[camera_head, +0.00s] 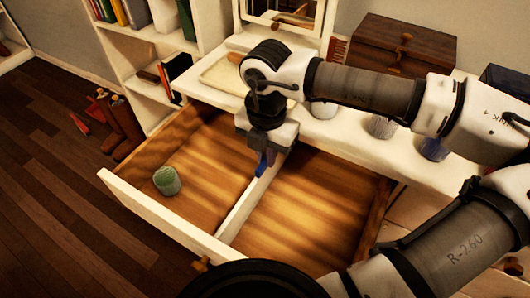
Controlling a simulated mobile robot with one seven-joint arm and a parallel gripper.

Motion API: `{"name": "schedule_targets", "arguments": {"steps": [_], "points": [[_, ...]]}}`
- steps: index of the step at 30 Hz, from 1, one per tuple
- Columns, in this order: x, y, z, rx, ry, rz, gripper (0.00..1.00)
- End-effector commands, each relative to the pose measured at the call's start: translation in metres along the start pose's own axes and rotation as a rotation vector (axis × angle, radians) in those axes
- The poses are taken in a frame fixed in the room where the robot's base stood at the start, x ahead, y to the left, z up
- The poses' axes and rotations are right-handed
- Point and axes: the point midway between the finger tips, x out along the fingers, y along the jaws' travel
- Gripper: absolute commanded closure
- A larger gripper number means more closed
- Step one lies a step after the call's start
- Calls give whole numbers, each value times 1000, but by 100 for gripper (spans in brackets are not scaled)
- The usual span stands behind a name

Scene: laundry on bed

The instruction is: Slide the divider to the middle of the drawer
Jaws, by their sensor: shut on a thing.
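The open drawer (165,221) has a white front and a light wood floor. The white divider (239,212) runs from the drawer's front towards its back and parts it into a left and a right compartment. It stands near the middle of the drawer. My gripper (262,166) points down over the back part of the divider, with its blue fingertips shut on it. The fingers and the gripper body hide the divider's back end.
A green cup-like object (167,181) stands in the left compartment. The right compartment looks empty. Above the drawer, the white table top holds a tray (222,77), a mirror (283,14), a wooden box (402,48) and several jars. A bookshelf (150,68) stands at left.

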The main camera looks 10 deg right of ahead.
Motion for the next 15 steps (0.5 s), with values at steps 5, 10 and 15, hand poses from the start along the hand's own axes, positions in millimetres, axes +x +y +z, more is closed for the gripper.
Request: {"name": "schedule_targets", "arguments": {"steps": [5, 10, 15], "points": [[0, 0, 0, -1, 0, 1, 75], [0, 0, 0, 0, 0, 1, 67], [-1, 0, 0, 0, 0, 1, 67]]}}
